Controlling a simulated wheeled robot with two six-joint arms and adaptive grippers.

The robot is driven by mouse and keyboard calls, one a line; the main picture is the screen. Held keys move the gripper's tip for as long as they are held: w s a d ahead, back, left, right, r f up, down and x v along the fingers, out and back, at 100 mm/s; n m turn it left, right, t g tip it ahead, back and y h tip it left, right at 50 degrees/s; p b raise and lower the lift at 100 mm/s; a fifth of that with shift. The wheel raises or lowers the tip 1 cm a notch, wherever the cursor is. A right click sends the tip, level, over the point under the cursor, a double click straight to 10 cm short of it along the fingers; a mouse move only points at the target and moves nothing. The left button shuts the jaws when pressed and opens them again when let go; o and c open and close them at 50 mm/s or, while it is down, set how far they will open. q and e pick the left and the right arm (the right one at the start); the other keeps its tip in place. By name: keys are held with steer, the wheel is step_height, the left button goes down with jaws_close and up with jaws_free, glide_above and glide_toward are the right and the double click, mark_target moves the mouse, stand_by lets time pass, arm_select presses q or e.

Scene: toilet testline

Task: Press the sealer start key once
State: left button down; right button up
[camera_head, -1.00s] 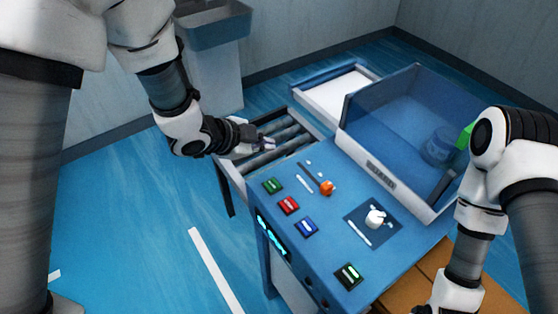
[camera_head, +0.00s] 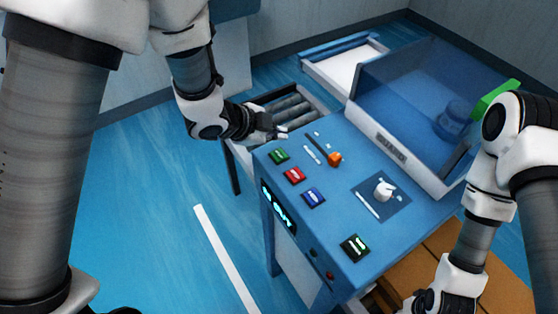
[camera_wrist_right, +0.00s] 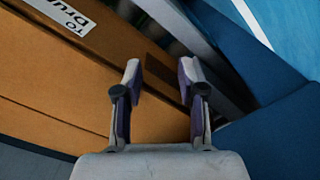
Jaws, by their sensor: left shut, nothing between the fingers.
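The blue sealer panel (camera_head: 335,222) carries a green key (camera_head: 278,156), a red key (camera_head: 294,175) and a blue key (camera_head: 314,197) in a row along its left edge. A dark key with a green mark (camera_head: 355,247) sits at the near corner. Their labels are too small to read, so I cannot tell which is the start key. My left gripper (camera_head: 279,132) is shut and empty, just beyond the green key and apart from it, near the panel's far left corner. My right gripper (camera_wrist_right: 161,72) is open and empty above a brown cardboard box (camera_wrist_right: 60,85).
An orange-tipped lever (camera_head: 334,159) and a white knob (camera_head: 384,190) stand up from the panel. A clear-walled blue chamber (camera_head: 410,100) is behind it. A roller conveyor (camera_head: 290,107) lies beyond my left gripper. The blue floor at left is open.

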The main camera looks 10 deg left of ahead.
mark_target(277, 156)
arm_select(q)
step_height(277, 156, down, 3)
steer(key=shift+w+f+b, duration=0.15)
steer(key=shift+f+b, duration=0.05)
steer(key=shift+b, duration=0.75)
steer(key=shift+f+b, duration=0.4)
steer(key=shift+f, duration=0.1)
arm_select(e)
steer(key=shift+f, duration=1.95)
arm_select(q)
steer(key=shift+f, duration=0.1)
steer(key=shift+f, duration=0.35)
arm_select(e)
steer(key=shift+f, duration=0.25)
